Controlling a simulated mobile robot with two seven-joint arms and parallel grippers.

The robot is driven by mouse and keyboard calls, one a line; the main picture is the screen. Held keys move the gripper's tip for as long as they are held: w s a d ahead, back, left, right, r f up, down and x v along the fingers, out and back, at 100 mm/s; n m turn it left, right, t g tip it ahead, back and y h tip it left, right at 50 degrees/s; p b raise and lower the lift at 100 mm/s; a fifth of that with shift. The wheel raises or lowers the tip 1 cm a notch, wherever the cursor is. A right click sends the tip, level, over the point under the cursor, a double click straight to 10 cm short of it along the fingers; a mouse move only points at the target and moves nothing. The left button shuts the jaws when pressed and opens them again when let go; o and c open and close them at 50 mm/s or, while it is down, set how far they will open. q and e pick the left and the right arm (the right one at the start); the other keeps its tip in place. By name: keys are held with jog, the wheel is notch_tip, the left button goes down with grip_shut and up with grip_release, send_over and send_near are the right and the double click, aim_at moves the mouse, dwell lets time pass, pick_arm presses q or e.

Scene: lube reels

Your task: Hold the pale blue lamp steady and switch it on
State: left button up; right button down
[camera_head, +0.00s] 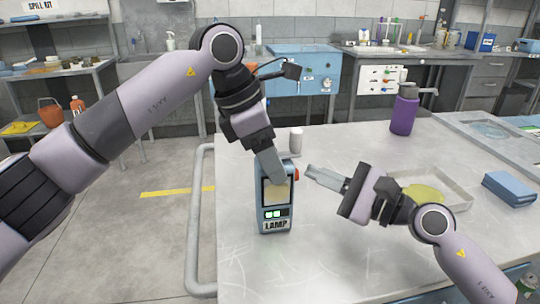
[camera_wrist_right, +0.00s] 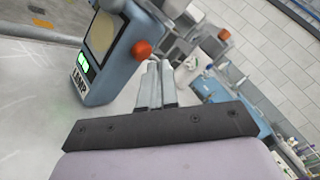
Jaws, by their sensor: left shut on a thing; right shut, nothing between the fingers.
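The pale blue lamp (camera_head: 275,213) stands upright on the table near its left edge, with a "LAMP" label and small green lights on its front. My left gripper (camera_head: 272,168) comes down from above and is shut on the lamp's top. A red-orange button (camera_head: 296,174) sits on the lamp's right side; it also shows in the right wrist view (camera_wrist_right: 142,49). My right gripper (camera_head: 311,172) is shut and empty, its fingertips pointing at the button from the right. In the right wrist view the closed fingertips (camera_wrist_right: 157,68) appear beside the button; whether they touch it I cannot tell.
A purple bottle (camera_head: 404,112) and a small white cylinder (camera_head: 296,140) stand behind. A tray (camera_head: 455,181) with a yellow thing in it lies behind my right arm, with a blue box (camera_head: 511,188) farther right. The table front (camera_head: 335,260) is clear.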

jog(key=shift+a, duration=0.1)
jog(key=shift+s+a, duration=0.1)
jog(key=shift+a, duration=0.45)
dwell(0.6)
pick_arm(q)
jog(key=shift+f, duration=0.1)
pick_arm(e)
jog(key=shift+d, duration=0.65)
jog(key=w+d, duration=0.1)
jog(key=d, duration=0.5)
jog(key=shift+w, duration=0.2)
